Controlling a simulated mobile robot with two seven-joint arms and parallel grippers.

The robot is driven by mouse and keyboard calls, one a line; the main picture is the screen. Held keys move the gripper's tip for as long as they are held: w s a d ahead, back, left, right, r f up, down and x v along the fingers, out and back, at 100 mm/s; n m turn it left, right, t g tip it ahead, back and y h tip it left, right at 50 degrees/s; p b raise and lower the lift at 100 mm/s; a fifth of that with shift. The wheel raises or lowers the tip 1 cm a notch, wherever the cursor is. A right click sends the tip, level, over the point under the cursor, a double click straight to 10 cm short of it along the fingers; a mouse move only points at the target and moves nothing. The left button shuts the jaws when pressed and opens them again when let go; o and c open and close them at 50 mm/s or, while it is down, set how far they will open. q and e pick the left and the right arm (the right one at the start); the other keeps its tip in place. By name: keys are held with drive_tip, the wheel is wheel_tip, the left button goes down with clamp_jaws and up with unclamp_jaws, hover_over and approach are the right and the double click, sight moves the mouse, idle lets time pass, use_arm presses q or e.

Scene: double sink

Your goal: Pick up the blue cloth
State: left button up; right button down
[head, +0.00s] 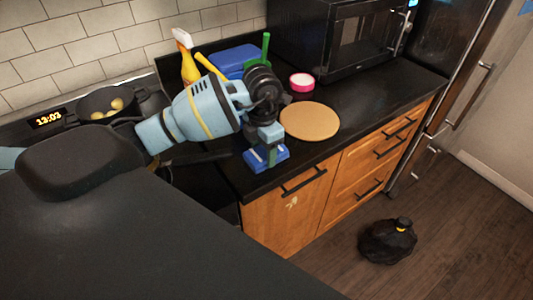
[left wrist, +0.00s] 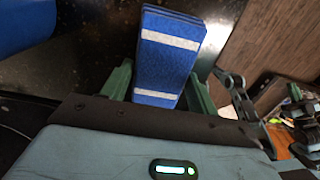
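The blue cloth (head: 267,159) lies folded on the black counter near its front edge, below my left gripper (head: 266,148). In the left wrist view the cloth (left wrist: 165,75) is a folded stack with white stripes. There the green fingers of my left gripper (left wrist: 157,98) are spread apart, one on each side of the cloth's near end. The gripper is open, and I cannot tell whether the fingers touch the cloth. Part of the cloth is hidden by the gripper in the head view. My right gripper is not in view.
A round wooden board (head: 310,121) and a pink-rimmed tub (head: 301,82) are right of my gripper. A microwave (head: 350,40), a blue box (head: 236,58) and a yellow spray bottle (head: 187,60) stand behind. A pan (head: 104,104) is at left. A black bag (head: 387,242) lies on the floor.

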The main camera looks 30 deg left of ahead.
sight(263, 152)
use_arm(q)
drive_tip(key=shift+c, duration=1.3)
drive_tip(key=shift+r, duration=0.1)
drive_tip(key=shift+r, duration=0.6)
wheel_tip(263, 152, up, 2)
drive_tip(key=shift+r, duration=0.15)
drive_tip(key=s+d, duration=0.3)
drive_tip(key=s, duration=0.4)
drive_tip(key=s+d+r, duration=0.1)
drive_tip(key=s+d, duration=0.3)
drive_tip(key=s, duration=0.3)
drive_tip(key=shift+s+r, duration=0.15)
drive_tip(key=shift+s, duration=0.1)
